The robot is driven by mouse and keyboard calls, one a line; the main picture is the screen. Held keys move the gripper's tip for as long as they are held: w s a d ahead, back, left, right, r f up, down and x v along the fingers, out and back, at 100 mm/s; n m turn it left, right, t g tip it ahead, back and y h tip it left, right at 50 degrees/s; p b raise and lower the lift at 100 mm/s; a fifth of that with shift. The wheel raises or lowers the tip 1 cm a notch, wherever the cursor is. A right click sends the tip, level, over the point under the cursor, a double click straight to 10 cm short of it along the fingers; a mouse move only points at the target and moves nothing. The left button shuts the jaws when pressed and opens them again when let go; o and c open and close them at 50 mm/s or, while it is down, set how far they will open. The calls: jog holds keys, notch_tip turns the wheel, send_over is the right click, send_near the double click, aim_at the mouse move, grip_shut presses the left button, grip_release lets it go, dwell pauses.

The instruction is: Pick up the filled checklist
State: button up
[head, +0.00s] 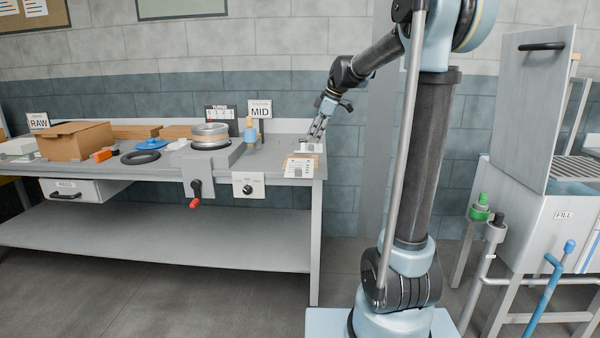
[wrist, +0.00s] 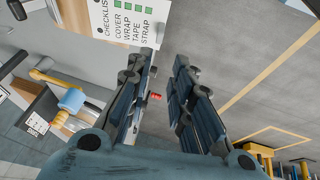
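The checklist (head: 299,167) is a white sheet on a tan board at the right end of the grey workbench. In the wrist view the checklist (wrist: 132,22) is at the top, cut off by the frame edge. It reads COVER, WRAP, TAPE, STRAP, with green-filled boxes beside the words. My gripper (head: 318,130) is above the bench's right end, pointing down, a little above and behind the checklist. In the wrist view my gripper's fingers (wrist: 164,62) are apart with nothing held between them. The checklist lies beyond the fingertips, apart from them.
The workbench (head: 272,166) holds a cardboard box (head: 78,141), a black ring (head: 140,157), a wheel fixture (head: 210,135), a blue-and-yellow bottle (head: 250,133) and a MID sign (head: 259,110). A small pale block (head: 310,148) is behind the checklist. The furnace-side unit (head: 540,110) stands right.

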jog(key=x, duration=1.2)
jog(key=shift+w+a, duration=0.2)
jog(key=shift+w, duration=0.05)
jog(key=shift+a+x, duration=0.1)
jog(key=shift+x, duration=1.2)
jog(key=shift+a+x, duration=0.15)
jog(key=shift+x, duration=1.15)
jog(key=shift+s, duration=0.2)
grip_shut()
